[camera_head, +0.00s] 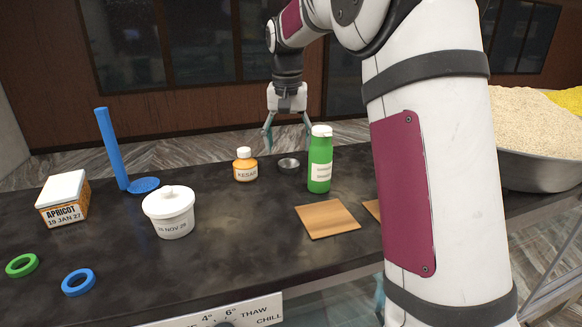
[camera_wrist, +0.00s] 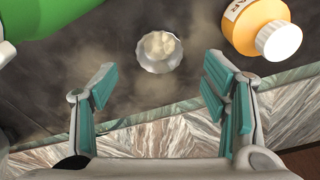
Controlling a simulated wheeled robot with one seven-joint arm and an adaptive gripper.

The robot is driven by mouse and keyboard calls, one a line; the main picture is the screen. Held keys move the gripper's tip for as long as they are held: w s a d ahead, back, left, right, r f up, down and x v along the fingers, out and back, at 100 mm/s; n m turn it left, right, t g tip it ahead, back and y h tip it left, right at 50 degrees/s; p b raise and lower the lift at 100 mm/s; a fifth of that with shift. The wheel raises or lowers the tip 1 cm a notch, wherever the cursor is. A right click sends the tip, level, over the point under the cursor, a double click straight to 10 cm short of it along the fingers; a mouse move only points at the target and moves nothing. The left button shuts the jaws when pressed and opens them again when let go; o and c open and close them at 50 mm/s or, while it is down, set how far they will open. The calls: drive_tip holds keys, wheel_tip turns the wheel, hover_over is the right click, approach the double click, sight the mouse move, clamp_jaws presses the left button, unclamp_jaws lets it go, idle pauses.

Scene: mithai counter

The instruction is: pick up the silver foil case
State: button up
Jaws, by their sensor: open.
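My gripper (camera_head: 288,144) is open and empty, above the counter's far edge behind the case. In the wrist view its teal-padded fingers (camera_wrist: 160,84) are spread wide, and the case lies beyond and roughly between them, untouched.
The kesar bottle (camera_head: 245,166) stands close left of the case, and the green bottle (camera_head: 320,160) close right. A large bowl (camera_head: 541,172) is at right.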

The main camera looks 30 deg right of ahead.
sight(289, 161)
drive_tip(key=shift+w+d+f+p, duration=0.1)
drive_tip(key=shift+f+p, duration=0.4)
drive_tip(key=shift+f, duration=0.95)
drive_tip(key=shift+w+d+f+p, duration=0.1)
drive_tip(key=shift+f+p, duration=0.4)
drive_tip(key=shift+f, duration=0.9)
drive_tip(key=c, duration=0.8)
